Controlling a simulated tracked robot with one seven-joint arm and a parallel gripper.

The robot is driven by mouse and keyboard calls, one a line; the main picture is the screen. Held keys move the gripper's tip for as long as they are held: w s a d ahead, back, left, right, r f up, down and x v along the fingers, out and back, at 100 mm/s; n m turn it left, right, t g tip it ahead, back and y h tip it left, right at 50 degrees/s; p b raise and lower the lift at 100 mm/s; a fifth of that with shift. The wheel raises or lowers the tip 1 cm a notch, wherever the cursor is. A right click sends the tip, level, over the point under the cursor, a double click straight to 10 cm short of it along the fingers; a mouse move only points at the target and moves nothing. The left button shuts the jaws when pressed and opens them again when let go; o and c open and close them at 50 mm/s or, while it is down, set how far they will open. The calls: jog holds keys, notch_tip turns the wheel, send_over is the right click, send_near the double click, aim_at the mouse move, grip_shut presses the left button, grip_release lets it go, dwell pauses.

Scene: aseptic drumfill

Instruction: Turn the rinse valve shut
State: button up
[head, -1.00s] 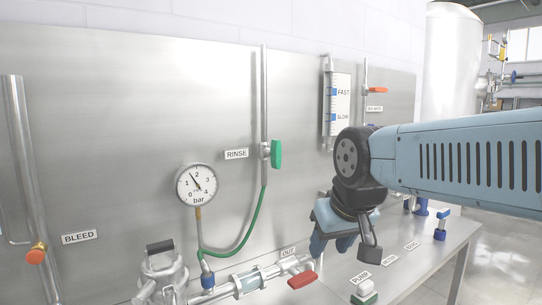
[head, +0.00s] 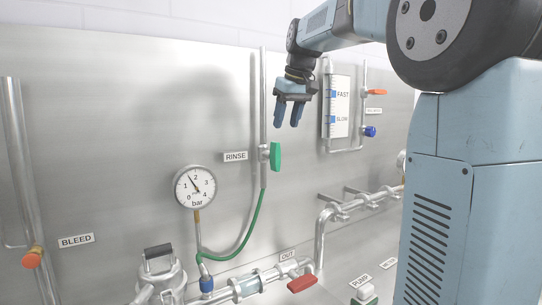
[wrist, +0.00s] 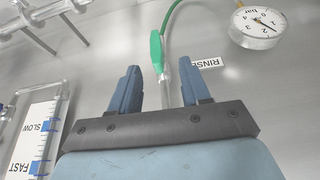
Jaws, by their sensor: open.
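The rinse valve is on a thin vertical pipe on the steel panel, with a green handle (head: 275,156) beside the RINSE label (head: 235,156). The handle stands upright, in line with the pipe. In the wrist view the green handle (wrist: 156,52) shows beyond the fingertips, near the RINSE label (wrist: 207,63). My gripper (head: 288,124) is open and empty, pointing down, above and slightly right of the handle and apart from it. In the wrist view my gripper (wrist: 160,75) has its two blue fingers spread, with the pipe between them.
A pressure gauge (head: 195,187) and green hose (head: 247,231) are left of and below the valve. A FAST/SLOW flow scale (head: 340,107) stands to the right. A red handle (head: 301,283) is on the pipe below.

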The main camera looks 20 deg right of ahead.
aim_at(275, 154)
jog(key=w+x, duration=0.1)
jog(key=x, duration=0.3)
jog(key=w+x, duration=0.1)
jog(key=x, duration=0.4)
jog(key=w+r+x, duration=0.1)
jog(key=x, duration=0.3)
jog(key=shift+d+f, duration=0.1)
jog(key=shift+f, duration=0.15)
jog(key=shift+c, duration=0.4)
grip_shut()
